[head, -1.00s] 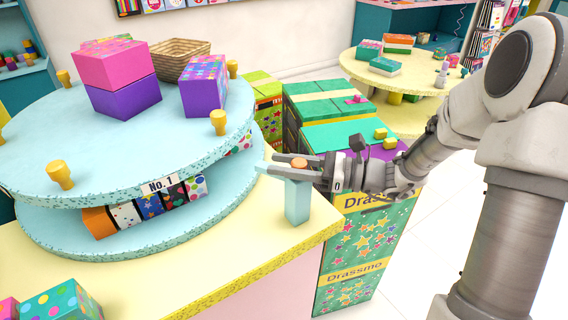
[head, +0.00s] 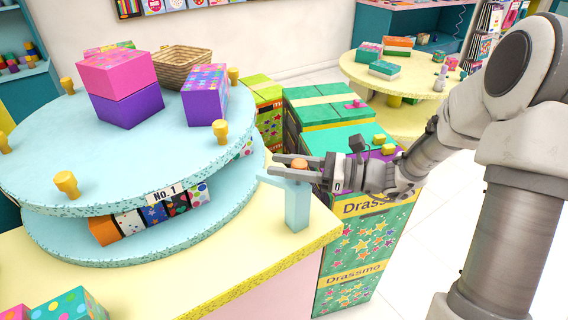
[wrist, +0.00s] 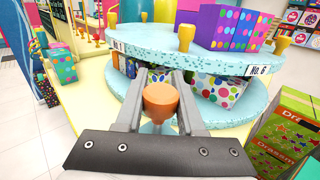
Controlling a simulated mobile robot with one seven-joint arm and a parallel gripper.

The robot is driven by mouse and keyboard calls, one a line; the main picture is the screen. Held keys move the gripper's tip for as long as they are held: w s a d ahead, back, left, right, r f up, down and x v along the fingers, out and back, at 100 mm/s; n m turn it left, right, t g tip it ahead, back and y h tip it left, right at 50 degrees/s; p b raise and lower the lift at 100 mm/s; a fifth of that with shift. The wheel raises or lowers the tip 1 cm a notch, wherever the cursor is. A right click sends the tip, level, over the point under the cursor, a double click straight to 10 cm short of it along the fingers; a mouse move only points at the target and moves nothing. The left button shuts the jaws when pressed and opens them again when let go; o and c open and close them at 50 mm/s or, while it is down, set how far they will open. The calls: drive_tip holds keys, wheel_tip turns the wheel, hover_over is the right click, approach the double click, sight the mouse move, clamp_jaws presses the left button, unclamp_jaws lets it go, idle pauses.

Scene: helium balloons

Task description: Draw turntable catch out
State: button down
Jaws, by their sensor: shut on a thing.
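The turntable catch is a pale blue post (head: 297,205) with a flat arm on top, at the right corner of the yellow counter. Its orange knob (head: 299,164) also shows in the wrist view (wrist: 160,102). My gripper (head: 291,163) is shut on the knob, a finger on each side. The turntable (head: 150,165) has two pale blue round tiers, with yellow pegs on the upper one. The catch arm's left end reaches close to the rim; whether it engages the turntable I cannot tell. A "No. 1" label (head: 164,196) is on the upper rim.
Pink, purple and dotted boxes (head: 130,105) and a wicker basket (head: 182,66) stand on or behind the turntable. Green gift-box stacks (head: 357,240) stand close beside the counter, under my arm. A round yellow table (head: 425,90) is at the back right.

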drive_tip(key=c, duration=0.5)
unclamp_jaws()
drive_tip(key=shift+r, duration=0.2)
drive_tip(key=s+d, duration=0.3)
drive_tip(key=d, duration=1.4)
drive_tip(key=shift+s, duration=0.15)
drive_tip(key=shift+d, duration=0.1)
drive_tip(key=s+a+r+n+g+h+p, duration=0.1)
drive_tip(key=s+a+n+g+h+p, duration=0.1)
drive_tip(key=s+a+n+g+h, duration=0.5)
drive_tip(key=s+d+r+n+t+h, duration=0.4)
drive_tip(key=s+r+n+t+h, duration=0.3)
drive_tip(key=n, duration=0.6)
drive_tip(key=shift+s+d+t+h+p, duration=0.4)
drive_tip(key=shift+s+t+h, duration=0.7)
drive_tip(key=shift+h, duration=0.7)
